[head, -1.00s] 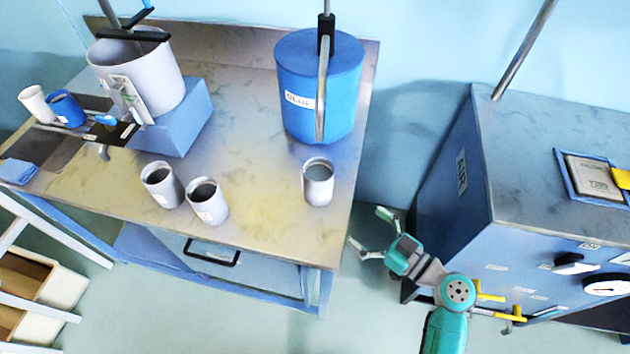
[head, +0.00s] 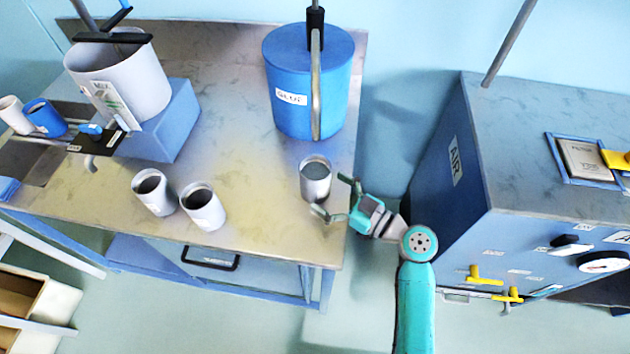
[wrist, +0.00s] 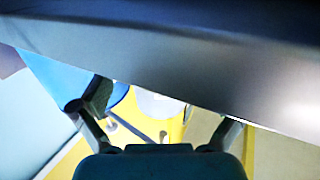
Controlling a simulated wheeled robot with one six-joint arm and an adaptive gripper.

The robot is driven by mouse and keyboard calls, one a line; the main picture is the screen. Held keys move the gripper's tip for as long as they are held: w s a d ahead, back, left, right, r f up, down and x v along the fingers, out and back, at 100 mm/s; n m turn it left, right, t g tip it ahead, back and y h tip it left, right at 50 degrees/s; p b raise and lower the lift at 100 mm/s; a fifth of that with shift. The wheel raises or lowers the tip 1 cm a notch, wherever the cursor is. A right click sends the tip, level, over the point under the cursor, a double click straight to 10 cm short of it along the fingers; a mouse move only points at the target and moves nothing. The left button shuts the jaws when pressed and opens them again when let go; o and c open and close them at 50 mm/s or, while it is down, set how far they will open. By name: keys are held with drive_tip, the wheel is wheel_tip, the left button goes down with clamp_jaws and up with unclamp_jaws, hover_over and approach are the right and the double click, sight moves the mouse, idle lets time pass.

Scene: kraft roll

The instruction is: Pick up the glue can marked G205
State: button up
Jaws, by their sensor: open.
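Three grey glue cans stand upright on the metal bench in the head view: one at the right (head: 316,182), one in the middle (head: 204,208) and one to its left (head: 153,194). The mark G205 cannot be read on any of them. My gripper (head: 330,194) is open at the right can, its fingers spread toward the can's lower right side. Whether it touches the can is unclear. In the wrist view my gripper's fingers (wrist: 160,118) are apart, and a large grey surface (wrist: 180,60) fills the top, too close to identify.
A blue GLUE drum (head: 308,90) stands behind the right can. A large grey pot (head: 120,85) on a blue block stands at the left, with white and blue cups beside it. A blue AIR cabinet (head: 450,190) stands right of my arm. The bench's middle (head: 240,130) is clear.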

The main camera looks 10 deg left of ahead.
sight(316, 183)
drive_tip(key=shift+x, duration=2)
drive_tip(key=shift+c, duration=0.3)
drive_tip(key=c, duration=1.5)
drive_tip(key=shift+c, duration=0.8)
drive_tip(key=shift+d+r, duration=0.1)
drive_tip(key=shift+r, duration=0.05)
